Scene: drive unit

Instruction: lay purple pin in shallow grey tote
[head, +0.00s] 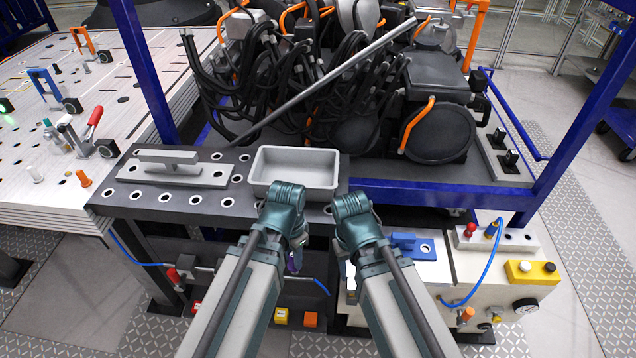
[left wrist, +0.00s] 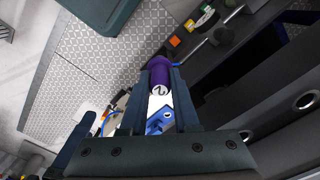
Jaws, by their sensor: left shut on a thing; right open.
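The shallow grey tote (head: 296,188) sits on the dark perforated bench top and looks empty inside. My left gripper (head: 296,250) is in front of and below the tote, mostly hidden behind its own wrist. It is shut on the purple pin (left wrist: 159,72), which shows between the fingertips in the left wrist view, with a white marked face toward the camera. Only a small purple part of the pin (head: 292,264) shows in the head view. My right gripper (head: 349,272) is open, to the right of the left one and in front of the bench; its fingers are largely hidden.
A grey fixture plate with a raised bar (head: 170,168) lies left of the tote. A long grey rod (head: 320,85) slants over black cables behind it. A blue frame post (head: 145,70) stands at the left. A lower panel with a blue block (head: 408,246) is at the right.

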